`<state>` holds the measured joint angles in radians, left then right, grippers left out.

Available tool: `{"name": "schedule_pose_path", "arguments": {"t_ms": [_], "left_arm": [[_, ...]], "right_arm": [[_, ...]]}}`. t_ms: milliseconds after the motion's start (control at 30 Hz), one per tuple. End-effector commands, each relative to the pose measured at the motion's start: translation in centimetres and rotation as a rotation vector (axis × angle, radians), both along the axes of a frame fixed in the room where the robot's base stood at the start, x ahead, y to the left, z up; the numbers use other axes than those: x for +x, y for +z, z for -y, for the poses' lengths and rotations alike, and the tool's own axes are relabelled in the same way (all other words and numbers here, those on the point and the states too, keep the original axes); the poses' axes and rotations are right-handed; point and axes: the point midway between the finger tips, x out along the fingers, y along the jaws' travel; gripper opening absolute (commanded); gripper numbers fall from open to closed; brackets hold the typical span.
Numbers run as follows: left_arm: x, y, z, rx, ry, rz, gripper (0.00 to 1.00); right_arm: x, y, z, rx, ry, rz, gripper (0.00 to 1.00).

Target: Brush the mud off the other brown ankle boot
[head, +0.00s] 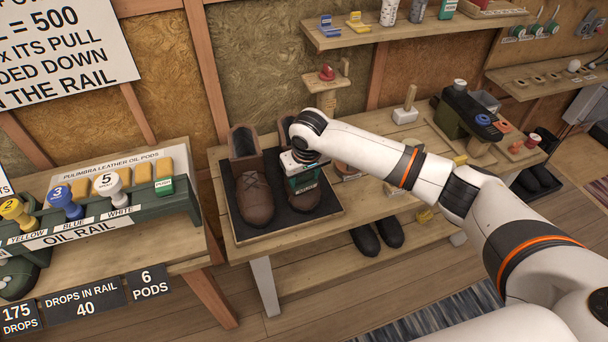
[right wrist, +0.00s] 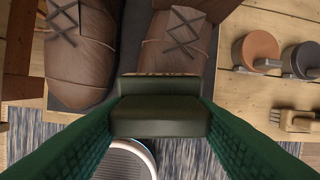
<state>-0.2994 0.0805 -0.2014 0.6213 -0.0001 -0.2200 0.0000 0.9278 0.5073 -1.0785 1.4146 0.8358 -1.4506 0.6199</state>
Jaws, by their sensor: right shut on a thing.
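Two brown ankle boots stand side by side on a black mat (head: 241,233) on the wooden bench. The left boot (head: 256,200) shows almost whole; it is also in the right wrist view (right wrist: 78,62). The right boot (head: 304,203) is largely covered by my right gripper (head: 303,184); its laced front shows in the right wrist view (right wrist: 180,40). My right gripper is shut on a dark olive brush (right wrist: 160,118), its tan bristle edge toward the right boot's toe. Whether the bristles touch the leather is unclear. I cannot make out mud on either boot. My left gripper is out of view.
The oil rail (head: 100,222) with coloured pods stands on the left bench. Round tins (right wrist: 257,48) and a small brush (right wrist: 297,121) lie right of the boots. A wooden stand (head: 326,92) rises behind them. Dark shoes (head: 376,238) sit on the lower shelf.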

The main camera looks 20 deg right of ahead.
Motion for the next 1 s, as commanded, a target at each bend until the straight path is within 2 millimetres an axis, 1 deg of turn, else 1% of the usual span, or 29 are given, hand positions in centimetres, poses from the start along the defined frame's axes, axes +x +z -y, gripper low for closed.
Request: {"name": "schedule_pose_path", "arguments": {"t_ms": [267, 1000], "left_arm": [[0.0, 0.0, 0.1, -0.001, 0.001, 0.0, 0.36], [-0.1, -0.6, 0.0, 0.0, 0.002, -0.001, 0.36]], "right_arm": [[0.0, -0.1, 0.0, 0.0, 0.0, 0.001, 0.26], [0.4, -1.5, 0.0, 0.001, -0.001, 0.001, 0.26]]}}
